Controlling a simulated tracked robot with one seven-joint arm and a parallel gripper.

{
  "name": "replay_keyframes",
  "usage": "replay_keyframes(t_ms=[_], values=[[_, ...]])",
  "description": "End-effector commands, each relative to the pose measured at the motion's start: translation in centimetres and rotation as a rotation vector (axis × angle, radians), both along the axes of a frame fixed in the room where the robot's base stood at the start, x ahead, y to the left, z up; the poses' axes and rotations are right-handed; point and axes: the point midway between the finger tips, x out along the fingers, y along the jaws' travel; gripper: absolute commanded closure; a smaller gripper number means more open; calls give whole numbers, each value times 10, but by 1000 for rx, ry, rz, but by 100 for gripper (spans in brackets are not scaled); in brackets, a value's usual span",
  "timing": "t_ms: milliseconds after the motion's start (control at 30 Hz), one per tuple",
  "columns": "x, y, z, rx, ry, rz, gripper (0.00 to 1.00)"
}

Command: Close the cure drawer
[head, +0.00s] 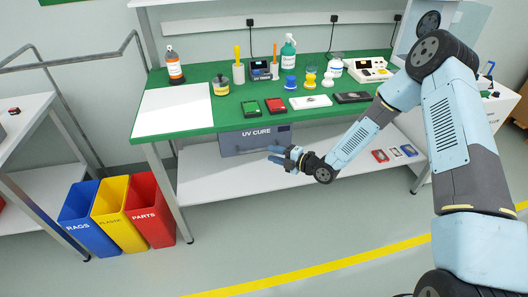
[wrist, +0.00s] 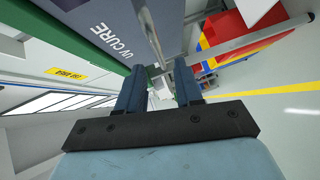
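The cure drawer is a grey-purple unit lettered "UV CURE" (head: 240,142), under the front edge of the green worktop in the head view. Its lettered face also fills the upper left of the wrist view (wrist: 88,18). I cannot tell for sure how far the drawer stands out. My gripper (head: 272,155) is in front of the right part of the drawer's face, near its lower edge. In the wrist view its two blue fingers (wrist: 160,80) are apart with nothing held between them. Whether a finger touches the drawer is not clear.
The green worktop (head: 185,130) holds bottles, small devices and trays above the drawer. A white lower shelf (head: 215,185) lies below my gripper, with several small items at its right. Blue, yellow and red bins (head: 152,212) stand at the left. The floor in front is clear.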

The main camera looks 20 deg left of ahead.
Motion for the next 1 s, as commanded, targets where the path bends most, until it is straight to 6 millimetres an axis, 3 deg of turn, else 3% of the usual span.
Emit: replay_keyframes(t_ms=[200, 400, 1000], values=[[-8, -37, 5, -2, 1, -1, 65], [-12, -55, 8, -1, 0, -1, 65], [-13, -60, 8, -3, 1, -1, 65]])
